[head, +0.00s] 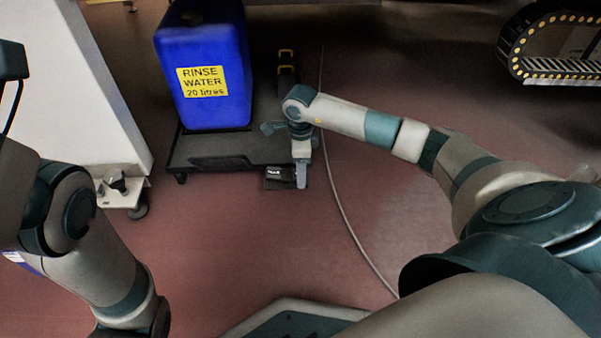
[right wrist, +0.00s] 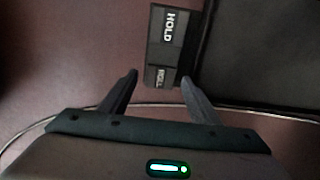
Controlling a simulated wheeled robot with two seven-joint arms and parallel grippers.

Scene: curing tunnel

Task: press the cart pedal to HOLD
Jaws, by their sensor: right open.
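The cart pedal (head: 275,178) is a small black block at the front right edge of the dark cart (head: 225,145). In the right wrist view the pedal has two labelled parts, HOLD (right wrist: 168,28) at the top and ROLL (right wrist: 160,77) nearer my fingers. My right gripper (head: 301,183) points down beside the pedal, on its right in the head view. In the right wrist view my right gripper (right wrist: 159,77) is open and empty, its fingertips on either side of the ROLL end. Whether it touches the pedal, and which way the pedal tilts, I cannot tell. My left gripper is out of view.
A blue RINSE WATER container (head: 205,60) stands on the cart. A thin cable (head: 345,215) runs along the floor right of the cart. A white cabinet (head: 85,85) stands at left, a cable chain (head: 550,45) at far right. The red floor in front is mostly clear.

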